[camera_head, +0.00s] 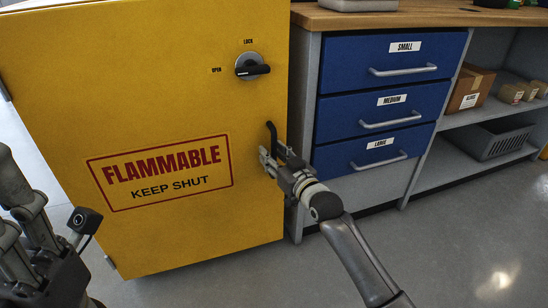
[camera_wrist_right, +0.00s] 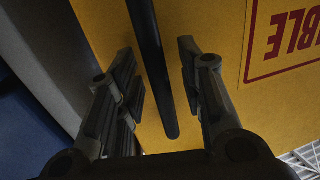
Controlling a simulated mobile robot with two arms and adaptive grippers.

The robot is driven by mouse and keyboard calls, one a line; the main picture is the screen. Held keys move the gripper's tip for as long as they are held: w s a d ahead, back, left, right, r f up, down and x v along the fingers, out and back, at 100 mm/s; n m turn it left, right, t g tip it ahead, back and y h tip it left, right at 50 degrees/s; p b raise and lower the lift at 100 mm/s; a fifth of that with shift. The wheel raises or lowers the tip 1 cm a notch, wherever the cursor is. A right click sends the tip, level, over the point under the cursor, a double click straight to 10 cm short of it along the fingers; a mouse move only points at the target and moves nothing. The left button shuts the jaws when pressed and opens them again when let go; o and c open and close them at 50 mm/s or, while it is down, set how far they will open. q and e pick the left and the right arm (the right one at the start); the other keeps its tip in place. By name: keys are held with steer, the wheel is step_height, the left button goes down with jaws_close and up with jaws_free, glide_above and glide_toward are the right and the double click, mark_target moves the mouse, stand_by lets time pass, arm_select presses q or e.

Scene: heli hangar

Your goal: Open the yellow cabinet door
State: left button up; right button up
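The yellow cabinet door (camera_head: 190,80) fills the left half of the head view and looks shut. It bears a red-framed "FLAMMABLE KEEP SHUT" sign (camera_head: 160,173). A round lock knob (camera_head: 250,66) with a black lever sits high on it, the lever pointing right. Below, near the right edge, is a black bar handle (camera_head: 271,131). My right gripper (camera_head: 273,160) is at this handle. In the right wrist view its open fingers (camera_wrist_right: 162,85) stand either side of the handle (camera_wrist_right: 153,60), with gaps on both sides. My left gripper (camera_head: 32,205) is at the left edge, its fingers unclear.
A workbench with blue drawers (camera_head: 383,101) stands close to the right of the cabinet. Its shelves hold a cardboard box (camera_head: 468,90) and a grey crate (camera_head: 490,140). The grey floor (camera_head: 450,240) in front is clear.

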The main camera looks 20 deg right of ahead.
steer(key=shift+c, duration=0.3)
jaws_close()
steer(key=shift+s, duration=0.1)
